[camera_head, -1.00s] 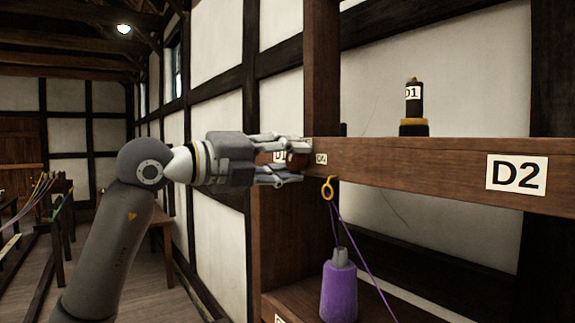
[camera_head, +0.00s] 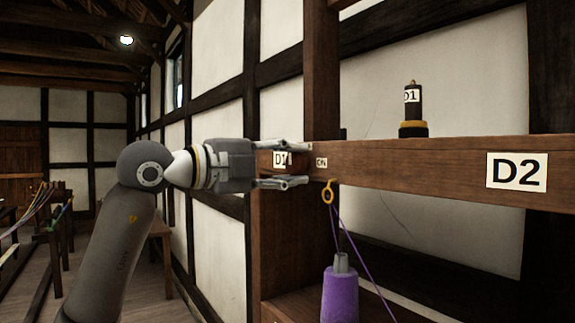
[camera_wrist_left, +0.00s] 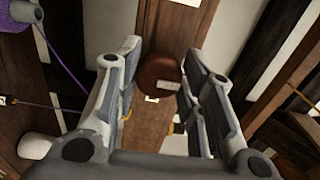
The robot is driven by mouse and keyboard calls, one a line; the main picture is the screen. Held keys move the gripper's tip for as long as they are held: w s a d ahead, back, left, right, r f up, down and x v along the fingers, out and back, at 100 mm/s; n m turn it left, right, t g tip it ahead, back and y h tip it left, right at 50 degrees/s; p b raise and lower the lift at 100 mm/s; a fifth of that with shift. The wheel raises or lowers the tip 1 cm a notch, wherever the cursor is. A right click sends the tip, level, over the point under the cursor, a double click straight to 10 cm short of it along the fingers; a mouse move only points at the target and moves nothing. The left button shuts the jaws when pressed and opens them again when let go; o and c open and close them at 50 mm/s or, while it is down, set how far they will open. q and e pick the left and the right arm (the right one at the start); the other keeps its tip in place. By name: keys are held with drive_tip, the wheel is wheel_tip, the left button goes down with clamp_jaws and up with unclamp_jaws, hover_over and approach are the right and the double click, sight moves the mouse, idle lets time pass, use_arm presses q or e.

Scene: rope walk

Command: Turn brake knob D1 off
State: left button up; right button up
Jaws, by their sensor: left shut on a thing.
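My left gripper (camera_head: 305,164) reaches in from the left to the wooden beam (camera_head: 420,172). Its two fingers lie one above the other at the beam's left part. In the left wrist view the round red-brown brake knob (camera_wrist_left: 160,72) sits between the fingertips (camera_wrist_left: 160,80), and the gripper is shut on it. A small white label (camera_wrist_left: 152,98) shows just by the knob. In the head view a D1 label (camera_head: 281,159) shows between the fingers, and an ON label (camera_head: 321,162) is just right of them. The knob is hard to make out there. My right gripper is not in view.
A black bobbin-like piece marked D1 (camera_head: 412,108) stands on the beam. A large D2 sign (camera_head: 516,173) is at the right. A yellow hook (camera_head: 328,191) with purple cord hangs below, above a purple weight (camera_head: 341,292), close to the fingers.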

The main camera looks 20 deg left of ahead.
use_arm(q)
drive_tip(key=shift+c, duration=0.2)
drive_tip(key=o, duration=1)
drive_tip(key=shift+a, duration=0.1)
drive_tip(key=v, duration=1.2)
drive_tip(key=shift+f, duration=0.1)
